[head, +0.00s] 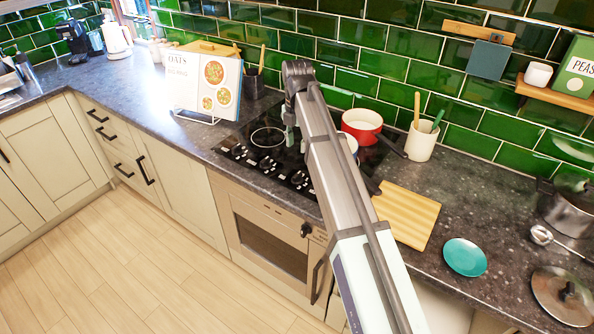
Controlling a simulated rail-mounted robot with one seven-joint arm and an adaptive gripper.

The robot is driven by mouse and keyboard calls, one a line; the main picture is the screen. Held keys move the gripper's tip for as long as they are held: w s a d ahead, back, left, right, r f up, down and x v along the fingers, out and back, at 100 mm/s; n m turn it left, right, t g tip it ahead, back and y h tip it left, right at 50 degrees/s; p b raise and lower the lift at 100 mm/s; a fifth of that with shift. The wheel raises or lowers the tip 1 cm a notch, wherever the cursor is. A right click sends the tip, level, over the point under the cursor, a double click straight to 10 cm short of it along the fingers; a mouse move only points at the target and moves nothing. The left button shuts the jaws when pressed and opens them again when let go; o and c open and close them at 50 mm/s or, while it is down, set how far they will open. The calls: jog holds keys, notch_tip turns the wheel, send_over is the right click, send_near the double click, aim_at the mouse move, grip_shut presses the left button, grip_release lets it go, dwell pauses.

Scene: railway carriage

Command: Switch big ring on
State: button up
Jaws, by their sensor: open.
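The black hob (245,133) is set in the dark worktop above the oven. A pale ring outline (268,137) shows on its left part, with nothing standing on it. Several black and silver knobs (268,165) run along the hob's front edge. Their settings are too small to read. My arm crosses the hob from the lower right, hiding its middle and some of its right side. My gripper (290,138) hangs down over the hob, right of the ring outline and behind the knobs. It is open, small and partly hidden by my arm; I see nothing held.
A red pan (362,122) and a partly hidden pale pan stand on the hob's right side. A recipe book (208,82) stands left of the hob. A wooden board (408,217) and teal plate (465,257) lie to the right. An oven (268,235) is below.

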aim_at(297, 174)
notch_tip(297, 174, down, 12)
jog(key=p, duration=0.3)
jog(key=shift+f, duration=0.25)
grip_shut()
